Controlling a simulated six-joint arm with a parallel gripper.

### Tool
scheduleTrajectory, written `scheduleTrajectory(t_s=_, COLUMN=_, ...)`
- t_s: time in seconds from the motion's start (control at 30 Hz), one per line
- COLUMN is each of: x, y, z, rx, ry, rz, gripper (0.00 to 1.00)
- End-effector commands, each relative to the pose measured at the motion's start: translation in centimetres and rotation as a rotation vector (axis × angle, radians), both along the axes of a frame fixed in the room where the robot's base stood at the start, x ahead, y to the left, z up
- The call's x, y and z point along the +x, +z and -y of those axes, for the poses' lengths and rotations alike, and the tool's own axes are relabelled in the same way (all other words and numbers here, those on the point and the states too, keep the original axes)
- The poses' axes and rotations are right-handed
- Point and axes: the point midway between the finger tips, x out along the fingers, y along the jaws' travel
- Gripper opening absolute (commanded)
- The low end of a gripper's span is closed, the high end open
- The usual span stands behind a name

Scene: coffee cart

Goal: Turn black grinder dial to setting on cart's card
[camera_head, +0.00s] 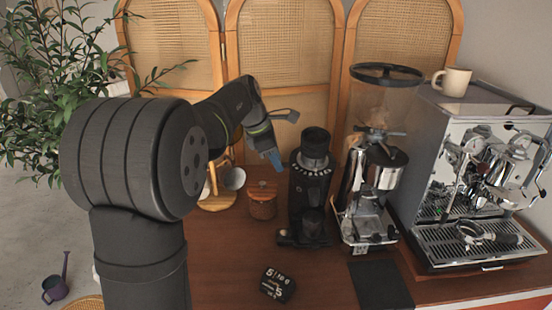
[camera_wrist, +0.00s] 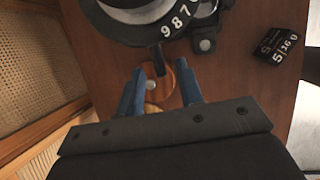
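The black grinder (camera_head: 311,190) stands upright on the wooden cart top. Its black dial (camera_head: 312,166) carries a ring of white numbers near the top; in the wrist view the dial (camera_wrist: 150,18) shows 9, 8 and 7. A small black card block (camera_head: 277,284) with white figures, a 5 among them, lies at the front; it also shows in the wrist view (camera_wrist: 283,45), its full text hard to read. My gripper (camera_head: 275,160) is left of the dial, apart from it. In the wrist view its blue fingers (camera_wrist: 160,68) are open with nothing held.
A wooden canister (camera_head: 262,201) stands left of the grinder, near a wooden stand (camera_head: 217,202) with white cups. A larger chrome grinder (camera_head: 372,185) and an espresso machine (camera_head: 480,170) stand to the right. A black mat (camera_head: 380,286) lies in front. A rattan screen (camera_head: 285,50) stands behind.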

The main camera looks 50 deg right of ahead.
Motion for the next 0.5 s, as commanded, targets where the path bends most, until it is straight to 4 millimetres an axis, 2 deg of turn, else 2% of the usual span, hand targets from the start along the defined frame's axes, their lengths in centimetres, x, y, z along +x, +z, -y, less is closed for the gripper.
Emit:
scheduleTrajectory(t_s=0.3, x=-0.02, y=-0.23, z=0.1, rx=-0.001, ry=0.0, rz=0.001, gripper=0.32)
scheduleTrajectory(t_s=0.47, x=-0.02, y=-0.22, z=0.1, rx=0.0, ry=0.0, rz=0.0, gripper=0.01)
scheduleTrajectory(t_s=0.5, x=-0.02, y=-0.22, z=0.1, rx=-0.001, ry=0.0, rz=0.001, gripper=0.0)
